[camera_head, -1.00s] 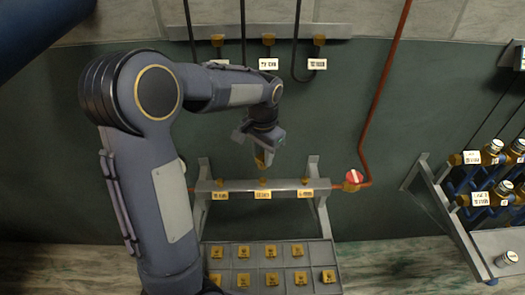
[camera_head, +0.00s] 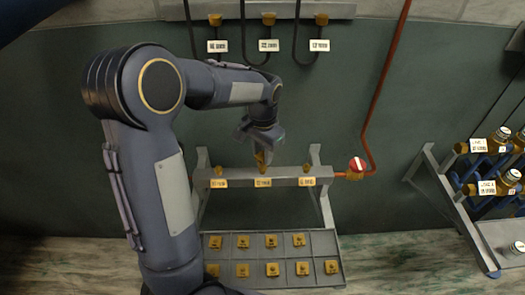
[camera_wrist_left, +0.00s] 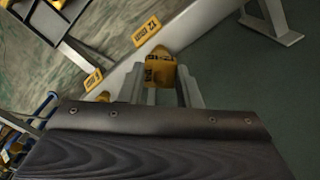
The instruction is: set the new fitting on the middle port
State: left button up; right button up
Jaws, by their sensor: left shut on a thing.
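The yellow new fitting (camera_head: 261,158) is held between the fingertips of my left gripper (camera_head: 262,152), which points down. It is at the middle port of the grey manifold rail (camera_head: 285,173), above the middle yellow label (camera_head: 263,183). The fitting meets the rail in the picture; I cannot tell whether it is seated, and the port itself is hidden. In the left wrist view the fitting (camera_wrist_left: 160,70) shows between the finger ends, beside the rail (camera_wrist_left: 190,38). Yellow fittings stand on the left port (camera_head: 219,171) and right port (camera_head: 307,169). My right gripper is out of view.
A tray (camera_head: 327,243) with several yellow fittings lies below the rail. A red-and-white valve knob (camera_head: 357,164) and a red pipe (camera_head: 376,112) are to the right. Three labelled black hoses hang above. A rack (camera_head: 445,205) with bottles stands at far right.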

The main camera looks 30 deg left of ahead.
pick_arm(q)
jog(key=shift+f+b, duration=0.4)
jog(key=shift+f, duration=0.25)
dwell(0.6)
jog(key=shift+f, duration=0.15)
jog(key=o, duration=1.1)
notch_tip(320, 180, up, 8)
jog(key=p, duration=0.6)
notch_tip(320, 180, up, 2)
jog(key=shift+r+p, duration=0.25)
jog(key=shift+p, duration=0.95)
jog(key=shift+r, duration=1.7)
